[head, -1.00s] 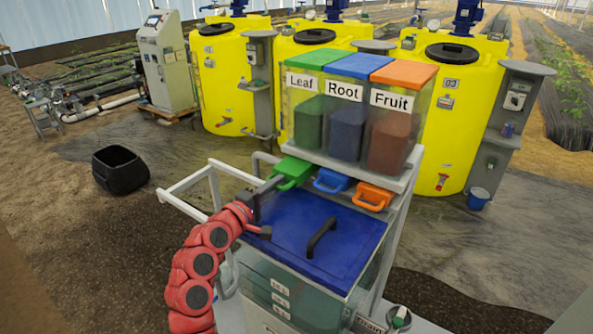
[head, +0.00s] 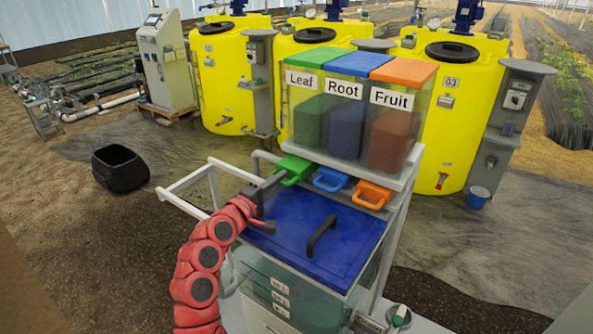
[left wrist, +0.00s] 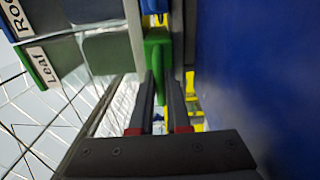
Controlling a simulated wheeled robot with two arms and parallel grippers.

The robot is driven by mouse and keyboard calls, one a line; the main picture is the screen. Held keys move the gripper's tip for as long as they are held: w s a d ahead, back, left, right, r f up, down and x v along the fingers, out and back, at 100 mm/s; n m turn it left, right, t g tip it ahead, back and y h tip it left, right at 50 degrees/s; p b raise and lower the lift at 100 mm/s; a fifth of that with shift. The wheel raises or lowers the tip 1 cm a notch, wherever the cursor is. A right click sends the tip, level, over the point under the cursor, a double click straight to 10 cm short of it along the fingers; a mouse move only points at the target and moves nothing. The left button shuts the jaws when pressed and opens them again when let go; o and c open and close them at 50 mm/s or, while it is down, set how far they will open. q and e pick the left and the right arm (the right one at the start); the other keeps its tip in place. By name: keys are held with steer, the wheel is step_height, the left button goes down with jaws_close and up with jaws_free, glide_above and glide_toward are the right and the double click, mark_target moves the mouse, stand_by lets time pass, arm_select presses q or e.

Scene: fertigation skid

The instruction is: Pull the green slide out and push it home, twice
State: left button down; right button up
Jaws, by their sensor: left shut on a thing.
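The green slide (head: 294,168) sticks out from under the Leaf bin (head: 310,115) at the front of the hopper rack. My left gripper (head: 279,181) is at its front end and shut on its handle. In the left wrist view the green slide (left wrist: 157,45) runs between the two fingers (left wrist: 161,88), which hide part of the handle. My right gripper is in neither view.
A blue slide (head: 332,180) and an orange slide (head: 373,194) sit beside the green one. Below is a tank with a blue lid (head: 310,235) and a dark handle. A white rail frame (head: 205,180) stands at left.

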arm_select(q)
steer(key=shift+b+x, duration=0.35)
steer(key=shift+x, duration=1.45)
steer(key=c, duration=1.3)
jaws_free()
steer(key=shift+w, duration=0.15)
steer(key=o, duration=0.6)
steer(key=shift+p+v, duration=0.4)
steer(key=shift+v, duration=3.15)
steer(key=shift+f, duration=0.1)
